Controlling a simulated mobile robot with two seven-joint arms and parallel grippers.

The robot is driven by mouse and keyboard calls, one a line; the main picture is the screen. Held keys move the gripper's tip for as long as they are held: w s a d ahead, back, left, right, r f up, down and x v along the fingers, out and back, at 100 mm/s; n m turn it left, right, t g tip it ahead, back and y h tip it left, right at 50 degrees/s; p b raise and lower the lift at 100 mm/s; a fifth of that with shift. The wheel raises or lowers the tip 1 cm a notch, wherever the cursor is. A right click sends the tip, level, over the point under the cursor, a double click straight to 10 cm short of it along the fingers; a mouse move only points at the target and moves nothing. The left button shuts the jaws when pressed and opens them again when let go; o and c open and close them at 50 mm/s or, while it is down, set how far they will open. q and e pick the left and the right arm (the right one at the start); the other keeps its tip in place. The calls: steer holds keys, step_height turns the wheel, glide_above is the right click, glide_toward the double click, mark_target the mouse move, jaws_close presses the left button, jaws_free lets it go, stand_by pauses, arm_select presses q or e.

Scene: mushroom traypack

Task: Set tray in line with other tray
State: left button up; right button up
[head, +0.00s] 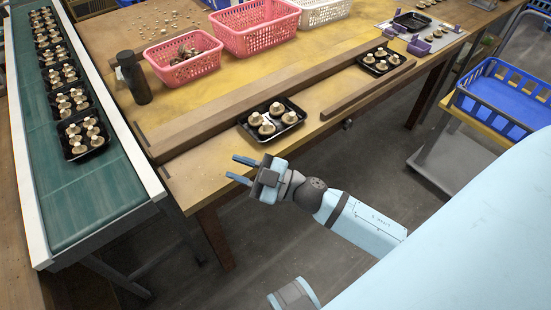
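A black tray (291,133) holding several mushrooms lies on the wooden table, against the front side of a long wooden rail. Another black tray (388,73) with mushrooms lies farther right along the same rail. A line of black mushroom trays (98,151) lies on the green conveyor at the left. My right gripper (241,170) is open and empty, in front of and to the left of the nearer table tray, apart from it, by the table's front edge. My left gripper cannot be made out.
The wooden rail (215,122) runs along the table (197,183), with a shorter strip (365,88) at the front edge. Pink baskets (255,38) and a dark bottle (133,80) stand behind. The green conveyor (75,200) is at left, a blue crate (505,100) at right.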

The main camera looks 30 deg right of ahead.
steer(key=s+f+m+g+h, duration=0.2)
steer(key=s+f+m+h, duration=0.3)
steer(key=f, duration=0.4)
steer(key=s+d+f+m+g+h, duration=0.1)
steer(key=s+f+m+g+h, duration=0.1)
steer(key=s+f+m+h, duration=0.3)
step_height(320, 180, down, 4)
steer(key=shift+s+r+m+g, duration=0.1)
steer(key=shift+s+m+g, duration=0.3)
steer(key=shift+s, duration=0.5)
steer(key=shift+d, duration=0.1)
arm_select(q)
step_height(320, 180, up, 15)
steer(key=s+a+p, duration=0.1)
steer(key=p, duration=1.9)
steer(key=shift+a+r+y+p, duration=0.2)
steer(key=shift+a+y+p, duration=0.1)
steer(key=shift+p, duration=0.1)
arm_select(e)
step_height(320, 180, up, 15)
steer(key=s+d, duration=0.1)
steer(key=shift+d+r+h, duration=0.15)
steer(key=shift+d+h, duration=0.1)
steer(key=shift+h, duration=0.05)
arm_select(q)
steer(key=shift+d+r, duration=0.15)
arm_select(e)
steer(key=shift+r, duration=0.3)
